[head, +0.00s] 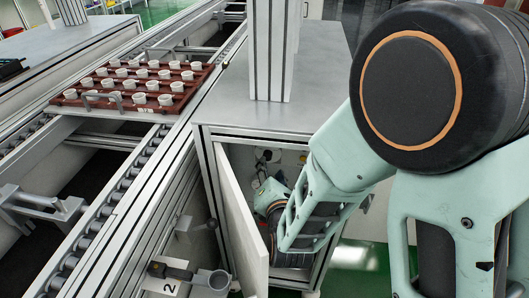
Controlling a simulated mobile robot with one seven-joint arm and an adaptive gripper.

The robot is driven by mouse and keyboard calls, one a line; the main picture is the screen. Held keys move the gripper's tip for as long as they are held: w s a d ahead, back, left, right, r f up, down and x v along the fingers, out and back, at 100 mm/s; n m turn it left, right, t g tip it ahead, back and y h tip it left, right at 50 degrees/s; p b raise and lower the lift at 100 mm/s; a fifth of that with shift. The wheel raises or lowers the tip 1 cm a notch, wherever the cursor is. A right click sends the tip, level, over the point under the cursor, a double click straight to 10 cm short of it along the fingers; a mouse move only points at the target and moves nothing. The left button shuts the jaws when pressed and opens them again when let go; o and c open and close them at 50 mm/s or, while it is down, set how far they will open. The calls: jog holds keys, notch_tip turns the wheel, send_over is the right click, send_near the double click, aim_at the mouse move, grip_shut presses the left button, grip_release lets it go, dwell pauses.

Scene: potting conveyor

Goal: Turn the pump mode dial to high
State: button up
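My arm reaches down through the open front of a metal cabinet (285,110). Its wrist end is inside, and the fingers of my gripper cannot be made out behind the arm and the door edge. Small round black and white fittings (268,156) show on the cabinet's inner back wall, above my wrist. They are too small to tell whether one is the pump mode dial, and no dial setting can be read.
The cabinet's white door (240,215) stands open, close to the left of my wrist. A roller conveyor (88,230) runs along the left, carrying a red-brown tray (73,101) of several white pots. Grey posts (272,50) stand on the cabinet top.

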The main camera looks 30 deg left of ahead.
aim_at(268, 157)
jog(key=b+x, duration=0.2)
jog(key=x, duration=0.5)
jog(key=shift+w+f, duration=0.1)
jog(key=shift+w, duration=0.05)
grip_shut()
